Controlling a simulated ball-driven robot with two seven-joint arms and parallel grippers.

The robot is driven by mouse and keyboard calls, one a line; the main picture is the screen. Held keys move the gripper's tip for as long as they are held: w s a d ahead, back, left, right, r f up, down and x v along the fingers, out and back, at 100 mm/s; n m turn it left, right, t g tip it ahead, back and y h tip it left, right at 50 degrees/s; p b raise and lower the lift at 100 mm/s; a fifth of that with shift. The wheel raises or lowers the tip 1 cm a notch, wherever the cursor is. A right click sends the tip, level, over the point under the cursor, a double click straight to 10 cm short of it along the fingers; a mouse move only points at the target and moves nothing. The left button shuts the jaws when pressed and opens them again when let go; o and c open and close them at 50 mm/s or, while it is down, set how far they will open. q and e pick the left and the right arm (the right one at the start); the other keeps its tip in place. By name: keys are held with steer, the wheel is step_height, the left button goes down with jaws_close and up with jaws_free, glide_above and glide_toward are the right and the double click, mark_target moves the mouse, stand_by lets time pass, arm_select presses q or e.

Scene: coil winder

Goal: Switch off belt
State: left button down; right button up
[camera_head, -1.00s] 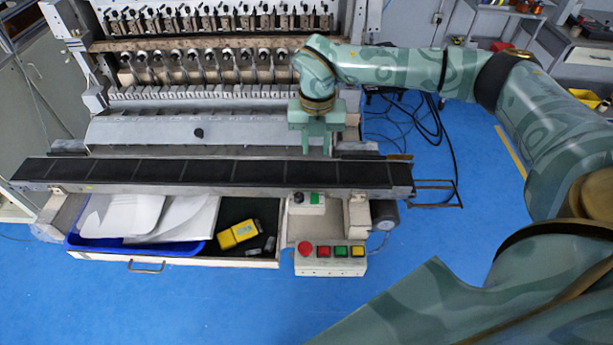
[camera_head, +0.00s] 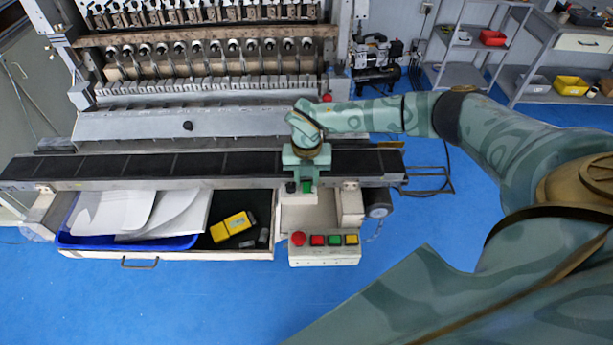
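The black conveyor belt (camera_head: 130,166) runs left to right in front of the coil winder. A small white switch box (camera_head: 299,198) hangs under its front edge, with a green button (camera_head: 307,187) and a dark button (camera_head: 290,187) on its top. My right gripper (camera_head: 303,178) points down over the belt's front edge, right at this box. Its fingertips end close above or at the buttons; I cannot tell whether they touch. The gap between the fingers does not show clearly. I see nothing held. My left gripper is not in view.
A control box (camera_head: 325,257) with a red knob and red, green and yellow buttons stands below. An open drawer (camera_head: 165,252) holds a blue tray (camera_head: 125,243) with white sheets and a yellow object (camera_head: 232,226). The winder (camera_head: 200,70) stands behind. Blue floor is clear in front.

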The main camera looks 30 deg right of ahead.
jaws_close()
steer(key=p, duration=0.1)
steer(key=t+p, duration=0.1)
steer(key=p, duration=0.1)
steer(key=shift+s+a+r+h+p, duration=0.15)
steer(key=shift+s+r+h+p, duration=0.15)
steer(key=shift+r+h, duration=0.1)
steer(key=shift+w+f+t+p, duration=0.1)
steer(key=shift+f+t+p, duration=0.1)
steer(key=shift+t+p, duration=0.25)
steer(key=shift+f, duration=0.1)
jaws_free()
